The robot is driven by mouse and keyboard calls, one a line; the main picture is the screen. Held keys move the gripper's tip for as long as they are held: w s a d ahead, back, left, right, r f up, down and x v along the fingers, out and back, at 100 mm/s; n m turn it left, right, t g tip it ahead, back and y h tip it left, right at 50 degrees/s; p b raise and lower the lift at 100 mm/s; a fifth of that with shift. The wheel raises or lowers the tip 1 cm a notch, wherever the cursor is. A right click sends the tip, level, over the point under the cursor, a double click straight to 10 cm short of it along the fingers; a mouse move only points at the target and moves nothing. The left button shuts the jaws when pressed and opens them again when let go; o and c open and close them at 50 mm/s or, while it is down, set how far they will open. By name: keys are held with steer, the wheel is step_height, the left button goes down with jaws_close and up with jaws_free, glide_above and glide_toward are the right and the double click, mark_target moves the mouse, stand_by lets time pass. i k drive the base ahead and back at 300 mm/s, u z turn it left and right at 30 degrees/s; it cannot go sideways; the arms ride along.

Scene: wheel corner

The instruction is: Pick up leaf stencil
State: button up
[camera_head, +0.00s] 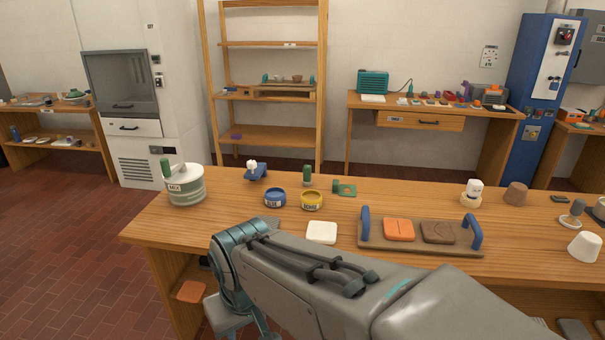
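A small flat green piece with a cut-out hole (345,188) lies on the wooden workbench (340,258), near its far edge. It looks most like the leaf stencil, but the hole's shape is too small to make out. A green upright cylinder (307,174) stands close to its left. My grey arm reaches in from the lower right to a teal joint over the bench's front left edge.
A tray with blue handles (468,250) holds an orange tile (399,229) and a brown tile (438,232). Blue (275,197) and yellow (312,200) pots and a white block (322,232) stand nearby. White and brown cups stand right.

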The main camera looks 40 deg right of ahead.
mark_target(344, 187)
steer(key=z, duration=0.7)
steer(key=i, duration=0.9)
steer(key=z, duration=1.05)
steer(key=i, duration=0.3)
steer(key=z, duration=0.25)
